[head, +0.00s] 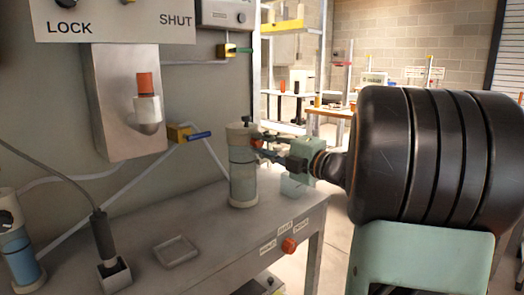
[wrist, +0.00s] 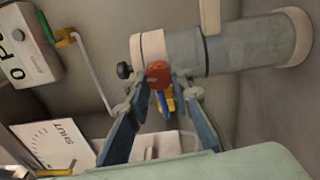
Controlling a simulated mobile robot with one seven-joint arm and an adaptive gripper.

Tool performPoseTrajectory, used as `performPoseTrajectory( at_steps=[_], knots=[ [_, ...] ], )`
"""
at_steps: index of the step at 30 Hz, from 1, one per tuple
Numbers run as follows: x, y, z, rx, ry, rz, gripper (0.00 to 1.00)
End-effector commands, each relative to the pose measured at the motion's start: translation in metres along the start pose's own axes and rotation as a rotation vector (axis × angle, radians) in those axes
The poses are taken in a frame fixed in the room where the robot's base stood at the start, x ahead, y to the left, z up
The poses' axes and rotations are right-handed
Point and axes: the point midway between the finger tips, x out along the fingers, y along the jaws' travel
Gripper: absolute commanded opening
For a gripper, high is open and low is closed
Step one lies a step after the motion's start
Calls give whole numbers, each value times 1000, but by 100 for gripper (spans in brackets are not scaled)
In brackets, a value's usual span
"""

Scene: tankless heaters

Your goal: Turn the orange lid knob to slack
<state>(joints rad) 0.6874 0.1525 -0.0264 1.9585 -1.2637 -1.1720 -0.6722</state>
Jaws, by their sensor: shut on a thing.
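The orange lid knob (wrist: 158,72) sits on the side of the cream lid of a grey canister (wrist: 235,50). In the head view the canister (head: 242,180) stands upright on the bench, and a small part of the knob (head: 256,143) shows at its upper right side. My gripper (wrist: 163,78) is shut on the knob, with one finger at each side of it. In the head view my gripper (head: 264,148) reaches in from the right. The knob's turn angle and any slack mark cannot be made out.
Another orange knob (head: 288,245) is on the bench's front edge beside small labels. A small black knob (wrist: 124,71) sticks out of the lid. A blue-handled valve (head: 190,134) is on the wall pipe behind the canister. A shallow tray (head: 158,250) lies on the bench (head: 205,235).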

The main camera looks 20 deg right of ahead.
Motion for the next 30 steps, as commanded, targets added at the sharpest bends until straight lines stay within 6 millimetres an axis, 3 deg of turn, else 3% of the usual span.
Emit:
performPoseTrajectory(
  at_steps=[13, 14, 18, 30],
  knots=[
    [0, 0, 1, -8, -1, -1, 0],
    [0, 0, 1, -8, -2, -1, 23],
    [0, 0, 1, -8, -1, -1, 38],
    [-10, 0, 1, -8, -3, -1, 38]
  ],
)
